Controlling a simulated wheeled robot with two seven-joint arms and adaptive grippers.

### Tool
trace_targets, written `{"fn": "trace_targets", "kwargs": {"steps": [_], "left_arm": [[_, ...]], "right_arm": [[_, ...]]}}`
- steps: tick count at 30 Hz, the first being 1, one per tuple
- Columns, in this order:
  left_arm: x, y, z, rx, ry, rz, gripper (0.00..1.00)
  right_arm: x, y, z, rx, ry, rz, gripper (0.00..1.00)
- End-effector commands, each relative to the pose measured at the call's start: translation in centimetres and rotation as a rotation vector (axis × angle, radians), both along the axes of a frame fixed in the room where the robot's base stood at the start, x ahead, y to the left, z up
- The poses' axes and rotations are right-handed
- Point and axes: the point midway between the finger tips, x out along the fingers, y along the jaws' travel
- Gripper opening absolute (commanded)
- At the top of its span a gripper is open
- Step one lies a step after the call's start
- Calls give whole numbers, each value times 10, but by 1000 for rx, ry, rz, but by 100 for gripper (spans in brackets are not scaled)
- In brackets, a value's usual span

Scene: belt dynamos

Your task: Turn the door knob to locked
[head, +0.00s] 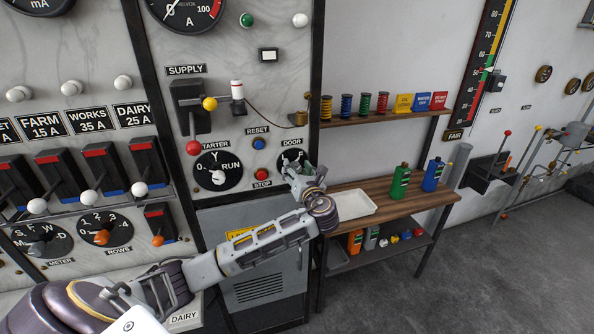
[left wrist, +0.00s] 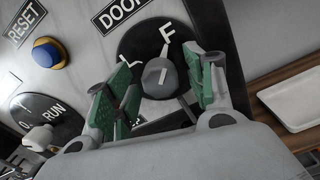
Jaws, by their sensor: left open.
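The door knob (left wrist: 158,78) is a grey knob on a round black dial (left wrist: 186,42) under the DOOR label. White letters F and L show on the dial, and the knob's narrow end points up beside the F. In the head view the door dial (head: 291,157) is partly hidden by my gripper. My left gripper (head: 303,176) is open in front of it. In the left wrist view its green-padded fingers (left wrist: 160,72) stand on either side of the knob, with gaps visible; contact cannot be told. My right gripper is not in view.
The blue reset button (head: 258,143), the red stop button (head: 261,174) and the starter dial (head: 217,172) lie left of the door dial. A wooden bench (head: 382,209) with a white tray (head: 352,205) and bottles stands to the right. A dark post runs beside the dial.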

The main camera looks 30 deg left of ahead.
Motion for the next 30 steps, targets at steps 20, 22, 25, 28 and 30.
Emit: {"fn": "trace_targets", "kwargs": {"steps": [20, 22, 25, 28, 30], "left_arm": [[0, 0, -1, -7, -8, 0, 9], [0, -1, -1, -16, -17, 0, 9], [0, -1, -1, -34, -38, -1, 9], [-1, -1, -1, -61, -70, 0, 9], [-1, 0, -1, -86, -99, 0, 9]], "right_arm": [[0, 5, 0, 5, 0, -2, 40], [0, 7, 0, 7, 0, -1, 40], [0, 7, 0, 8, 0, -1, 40], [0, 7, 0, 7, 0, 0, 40], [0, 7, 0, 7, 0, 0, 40]]}}
